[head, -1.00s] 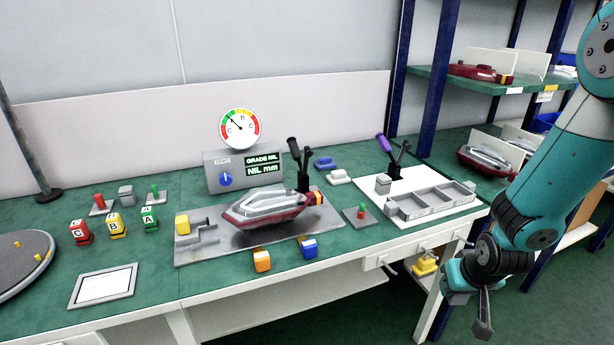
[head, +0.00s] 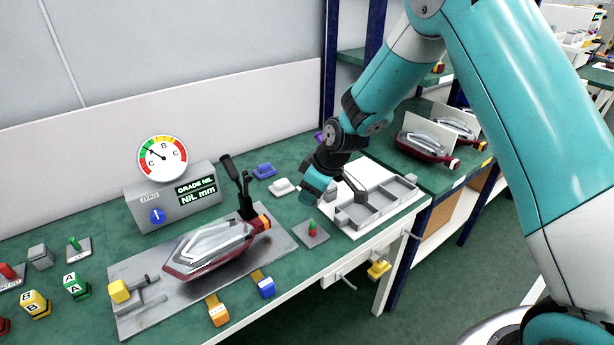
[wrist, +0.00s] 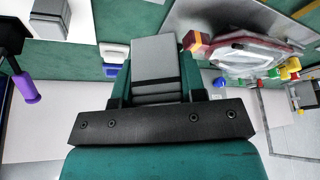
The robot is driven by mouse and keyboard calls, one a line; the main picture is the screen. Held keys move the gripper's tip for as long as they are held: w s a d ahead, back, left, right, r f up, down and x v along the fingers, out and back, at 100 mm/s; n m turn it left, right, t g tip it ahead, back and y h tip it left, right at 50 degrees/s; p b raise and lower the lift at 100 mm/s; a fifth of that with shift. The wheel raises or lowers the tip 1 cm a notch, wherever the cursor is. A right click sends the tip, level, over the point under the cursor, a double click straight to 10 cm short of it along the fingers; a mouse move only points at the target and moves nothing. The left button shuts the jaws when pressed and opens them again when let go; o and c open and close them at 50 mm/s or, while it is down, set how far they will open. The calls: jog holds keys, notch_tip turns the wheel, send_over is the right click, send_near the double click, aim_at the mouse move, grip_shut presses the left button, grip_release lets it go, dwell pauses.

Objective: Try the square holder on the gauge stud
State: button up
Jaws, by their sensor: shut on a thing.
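My gripper (wrist: 156,75) is shut on a grey square block (wrist: 153,62), which looks like the square holder; in the wrist view it stands between the two teal fingers. In the head view my gripper (head: 311,194) is over the left edge of the white board, and the held block cannot be made out there. A small stud (head: 312,228) with red and green parts stands upright on a grey plate just below and apart from my gripper; it may be the gauge stud, but I cannot read a label.
The red tail lamp (head: 215,248) lies on a metal plate left of the stud. A grey compartment tray (head: 378,203) is on the white board at right. A blue piece (head: 264,171) and a white piece (head: 283,187) lie nearby. A purple handle (wrist: 25,88) is close.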

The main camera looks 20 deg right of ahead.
jog(key=shift+a, duration=0.15)
jog(key=shift+f+b, duration=2.2)
jog(key=shift+f, duration=0.75)
jog(key=shift+f+b, duration=1.25)
jog(key=shift+f, duration=0.4)
jog(key=shift+r, duration=0.15)
jog(key=shift+r+p, duration=0.25)
jog(key=shift+p, duration=0.05)
jog(key=shift+f, duration=0.25)
